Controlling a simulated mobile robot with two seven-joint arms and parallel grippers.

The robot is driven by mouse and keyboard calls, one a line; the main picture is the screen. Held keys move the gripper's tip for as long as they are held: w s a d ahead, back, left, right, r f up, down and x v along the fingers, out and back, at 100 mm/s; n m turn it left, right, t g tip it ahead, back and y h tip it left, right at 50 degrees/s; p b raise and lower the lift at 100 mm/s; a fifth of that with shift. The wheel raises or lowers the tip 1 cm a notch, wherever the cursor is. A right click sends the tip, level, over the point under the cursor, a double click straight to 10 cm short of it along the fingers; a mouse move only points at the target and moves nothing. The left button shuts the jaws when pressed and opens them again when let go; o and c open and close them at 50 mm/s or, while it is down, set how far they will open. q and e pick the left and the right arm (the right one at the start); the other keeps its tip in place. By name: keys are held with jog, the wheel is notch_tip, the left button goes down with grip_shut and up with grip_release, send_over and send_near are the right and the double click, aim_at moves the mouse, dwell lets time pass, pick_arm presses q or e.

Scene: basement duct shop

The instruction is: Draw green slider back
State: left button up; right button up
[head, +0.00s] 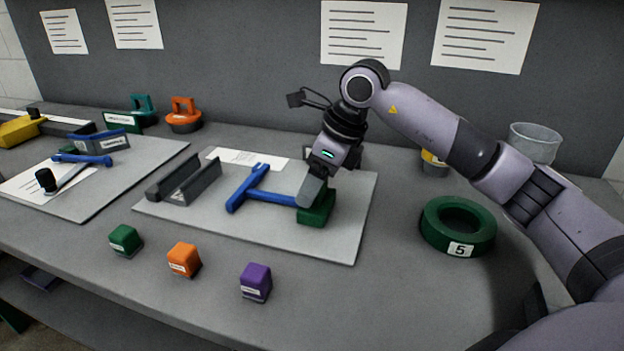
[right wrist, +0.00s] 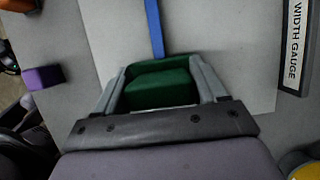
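The green slider (head: 314,212) is a dark green block at the right end of a blue T-shaped bar (head: 268,195), on a light grey board (head: 345,235). My right gripper (head: 308,195) points down over the slider, its near finger covering part of it. In the right wrist view the green slider (right wrist: 160,85) sits between the fingers of my right gripper (right wrist: 161,85), which appear to touch both its sides. The blue bar (right wrist: 155,28) runs away from the slider there. My left gripper is not in view.
Green (head: 126,240), orange (head: 184,259) and purple (head: 256,282) cubes stand along the front. A grey channel (head: 185,183) lies left of the bar. A green ring marked 5 (head: 458,226) lies at right. A WIDTH GAUGE plate (right wrist: 295,45) shows in the wrist view.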

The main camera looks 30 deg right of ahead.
jog(key=shift+o, duration=1.1)
jog(key=shift+s+d, duration=0.15)
jog(key=shift+d, duration=0.05)
jog(key=v, duration=0.7)
jog(key=shift+s+a, duration=0.1)
